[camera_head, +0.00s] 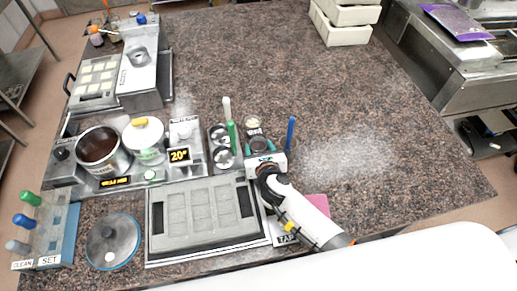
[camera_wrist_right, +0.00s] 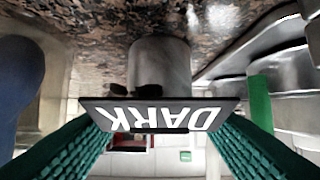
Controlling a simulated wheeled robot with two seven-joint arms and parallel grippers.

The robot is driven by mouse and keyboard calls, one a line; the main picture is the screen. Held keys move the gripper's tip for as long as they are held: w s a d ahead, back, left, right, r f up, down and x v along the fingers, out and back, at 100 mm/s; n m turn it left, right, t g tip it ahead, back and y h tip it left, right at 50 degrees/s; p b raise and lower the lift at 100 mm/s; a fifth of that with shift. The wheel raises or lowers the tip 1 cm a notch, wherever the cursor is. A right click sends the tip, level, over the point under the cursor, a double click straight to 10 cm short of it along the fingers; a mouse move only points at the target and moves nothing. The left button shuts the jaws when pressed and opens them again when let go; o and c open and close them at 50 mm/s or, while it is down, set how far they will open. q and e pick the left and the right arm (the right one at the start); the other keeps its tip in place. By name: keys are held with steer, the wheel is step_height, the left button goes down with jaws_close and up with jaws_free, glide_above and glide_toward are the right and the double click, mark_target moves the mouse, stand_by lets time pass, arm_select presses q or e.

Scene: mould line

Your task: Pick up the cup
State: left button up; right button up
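A metal cup (camera_wrist_right: 158,62) stands in front of my right gripper, with a dark plate lettered DARK (camera_wrist_right: 160,115) before its lower part in the wrist view. In the head view a dark-mouthed cup (camera_head: 260,143) shows between the green fingers of my right gripper (camera_head: 263,147), partly hidden by it. The fingers are spread to both sides of the plate in the wrist view, with a gap to the cup's sides. Another small round cup with pale contents (camera_head: 253,124) is just behind. My left gripper is not seen.
A blue upright handle (camera_head: 291,131) stands close right of the gripper; a green one (camera_head: 232,137) stands close left, beside metal dishes (camera_head: 224,157). A grey moulding tray (camera_head: 200,215) and pots (camera_head: 100,148) lie left. The counter (camera_head: 370,140) is clear to the right.

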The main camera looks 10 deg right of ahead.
steer(key=c, duration=0.5)
step_height(320, 180, up, 15)
steer(key=p, duration=0.5)
steer(key=shift+c, duration=0.2)
steer(key=s+d+f+m+g+h+b, duration=0.1)
steer(key=s+d+f+m+h+b, duration=0.1)
steer(key=s+d+m+h+b, duration=0.3)
steer(key=s+d+h+b, duration=0.1)
steer(key=s+d+b, duration=0.2)
steer(key=s+b, duration=0.3)
steer(key=shift+f+m+g+h+b, duration=0.2)
steer(key=shift+m+g+h+b, duration=0.15)
steer(key=shift+b, duration=0.9)
